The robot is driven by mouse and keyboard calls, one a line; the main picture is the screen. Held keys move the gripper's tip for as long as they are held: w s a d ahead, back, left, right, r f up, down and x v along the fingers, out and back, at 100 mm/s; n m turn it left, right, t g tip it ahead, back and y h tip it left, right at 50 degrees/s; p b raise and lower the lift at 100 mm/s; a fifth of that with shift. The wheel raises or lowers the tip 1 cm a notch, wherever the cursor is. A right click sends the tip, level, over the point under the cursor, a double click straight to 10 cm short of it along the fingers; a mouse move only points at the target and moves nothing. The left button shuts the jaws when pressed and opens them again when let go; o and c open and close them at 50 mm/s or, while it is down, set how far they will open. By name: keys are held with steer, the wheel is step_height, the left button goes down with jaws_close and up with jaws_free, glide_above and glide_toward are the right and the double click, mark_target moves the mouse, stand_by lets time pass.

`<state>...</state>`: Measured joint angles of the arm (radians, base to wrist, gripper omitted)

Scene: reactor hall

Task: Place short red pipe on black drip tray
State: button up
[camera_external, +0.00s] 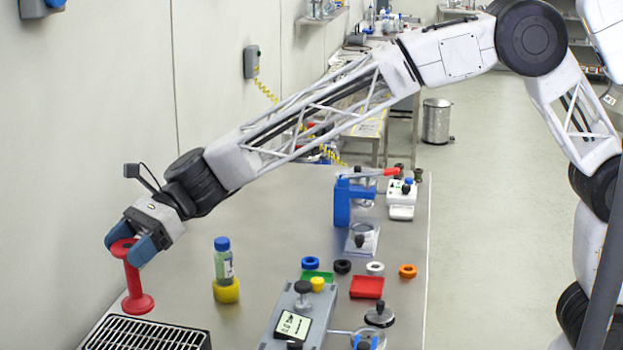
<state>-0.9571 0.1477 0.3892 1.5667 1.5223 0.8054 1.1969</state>
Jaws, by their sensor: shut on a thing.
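My gripper (131,248) is at the left end of the table, its blue fingers shut on the short red pipe (133,280) near its upper flange. The pipe is nearly upright, tilted slightly, with its round lower flange close to the far edge of the black drip tray (203,341). The tray has a slotted grille and lies at the front left, cut off by the bottom of the picture. I cannot tell whether the lower flange touches the table or hangs just above it.
A grey device (285,322), small coloured rings, a red tray (367,287) and a blue stand (342,203) are further right. The wall is close on the left.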

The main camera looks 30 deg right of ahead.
mark_target(134, 285)
steer(key=shift+f, duration=1.85)
steer(key=shift+f, duration=2.05)
steer(key=o, duration=1.5)
steer(key=shift+o, duration=0.2)
steer(key=v, duration=1.2)
